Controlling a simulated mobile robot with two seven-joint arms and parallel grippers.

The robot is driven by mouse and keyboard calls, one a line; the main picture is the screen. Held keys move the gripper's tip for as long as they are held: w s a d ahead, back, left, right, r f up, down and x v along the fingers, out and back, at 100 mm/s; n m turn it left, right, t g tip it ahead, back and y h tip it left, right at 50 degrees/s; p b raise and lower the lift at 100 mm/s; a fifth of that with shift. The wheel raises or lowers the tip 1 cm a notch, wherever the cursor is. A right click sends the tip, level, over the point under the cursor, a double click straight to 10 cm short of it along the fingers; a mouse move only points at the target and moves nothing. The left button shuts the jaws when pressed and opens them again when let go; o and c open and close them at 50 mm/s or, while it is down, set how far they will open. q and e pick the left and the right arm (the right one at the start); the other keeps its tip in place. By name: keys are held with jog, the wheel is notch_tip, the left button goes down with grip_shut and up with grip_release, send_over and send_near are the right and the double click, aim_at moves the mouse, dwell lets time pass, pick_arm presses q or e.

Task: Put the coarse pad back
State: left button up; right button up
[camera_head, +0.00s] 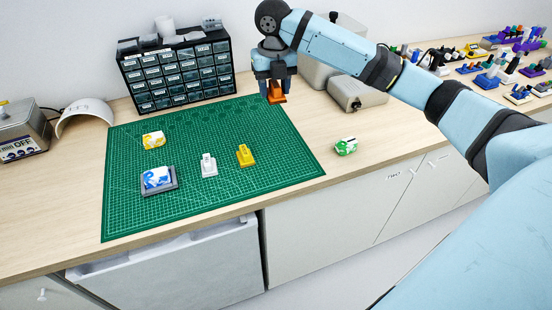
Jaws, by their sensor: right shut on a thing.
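My right gripper (275,83) hangs over the back right part of the green cutting mat (215,185). It is shut on an orange piece (276,93), which points down and seems to be above the mat. I cannot tell by sight which thing is the coarse pad. A yellow-and-white block (153,140) lies at the mat's left. A blue-and-white block (157,178) sits on a grey base (174,186) nearer the front. A white stand (208,165) and a yellow stand (245,155) are upright on the mat. My left gripper is out of view.
A green-and-white block (346,146) lies on the bare wood right of the mat. A drawer cabinet (178,76) stands behind the mat. A grey box (357,94) is at the back right, under my right arm. Several small coloured items crowd the far right.

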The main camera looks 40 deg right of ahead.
jog(key=shift+w+d+n, duration=0.1)
jog(key=shift+d+n, duration=0.1)
jog(key=shift+n, duration=0.2)
jog(key=shift+f, duration=0.3)
send_over(275, 152)
notch_tip(275, 152, down, 15)
jog(key=shift+d+r, duration=0.1)
jog(key=shift+r, duration=0.1)
jog(key=shift+w+f, duration=0.1)
jog(key=shift+f, duration=2.3)
jog(key=o, duration=1)
jog(key=shift+f, duration=0.15)
jog(key=shift+o, duration=0.2)
